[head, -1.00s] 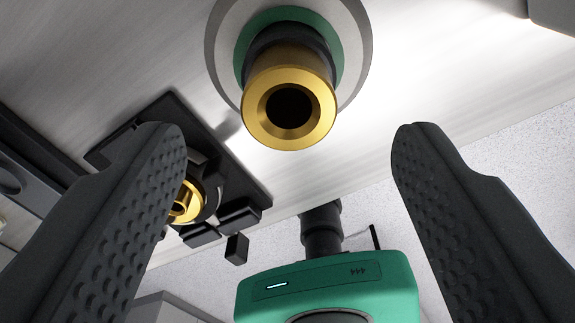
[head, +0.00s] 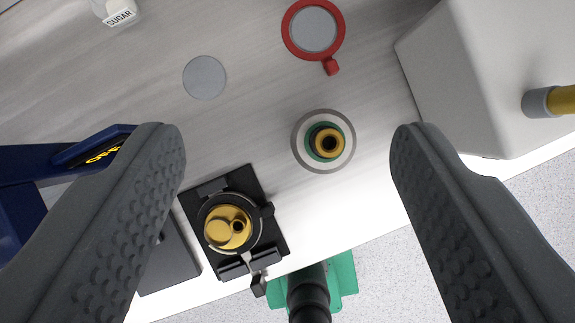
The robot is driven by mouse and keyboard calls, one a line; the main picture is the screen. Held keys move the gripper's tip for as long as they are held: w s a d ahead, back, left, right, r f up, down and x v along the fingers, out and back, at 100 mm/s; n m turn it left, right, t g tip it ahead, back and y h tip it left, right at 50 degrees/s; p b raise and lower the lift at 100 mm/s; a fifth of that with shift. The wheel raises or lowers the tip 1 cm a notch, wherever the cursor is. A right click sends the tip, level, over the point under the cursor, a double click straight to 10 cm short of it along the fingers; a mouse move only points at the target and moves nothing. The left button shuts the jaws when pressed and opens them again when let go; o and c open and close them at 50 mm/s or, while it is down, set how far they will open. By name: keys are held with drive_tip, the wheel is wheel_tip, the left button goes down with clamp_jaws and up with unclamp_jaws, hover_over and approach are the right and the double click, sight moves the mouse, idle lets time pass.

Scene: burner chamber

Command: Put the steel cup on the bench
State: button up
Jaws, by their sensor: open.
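My gripper (head: 288,138) is open and empty, its two dark ridged fingers wide apart above the bench. The pale grey bench (head: 262,100) is seen from above. I cannot make out a steel cup for sure. A flat-looking grey disc (head: 204,77) is on the bench at upper middle; whether it is a cup or a mark, I cannot tell. Between the fingers, well below them, a brass nozzle (head: 329,143) with a green collar stands on a round grey base. The fingers hide parts of the bench at both sides.
A red ring (head: 289,32) around a grey disc lies at the top. A black stand with a brass fitting (head: 228,228) is at lower left, a blue object (head: 25,165) left, a pale block (head: 490,70) right. A green device (head: 343,275) is below.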

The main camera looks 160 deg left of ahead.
drive_tip(key=s+a+r+n+t, duration=0.1)
drive_tip(key=s+a+r+t, duration=0.1)
drive_tip(key=r, duration=0.6)
drive_tip(key=s+a+r+t, duration=0.2)
drive_tip(key=s+r+t, duration=0.2)
drive_tip(key=r, duration=0.4)
drive_tip(key=s+a+r+n+t+y, duration=0.1)
drive_tip(key=s+a+r+t, duration=0.1)
drive_tip(key=s+r, duration=0.3)
wheel_tip(320, 180, up, 3)
drive_tip(key=shift+a+f+n+t, duration=0.1)
drive_tip(key=shift+a+n+t, duration=0.2)
drive_tip(key=shift+a+t, duration=0.15)
wheel_tip(320, 180, down, 4)
drive_tip(key=b, duration=0.3)
drive_tip(key=shift+b, duration=0.3)
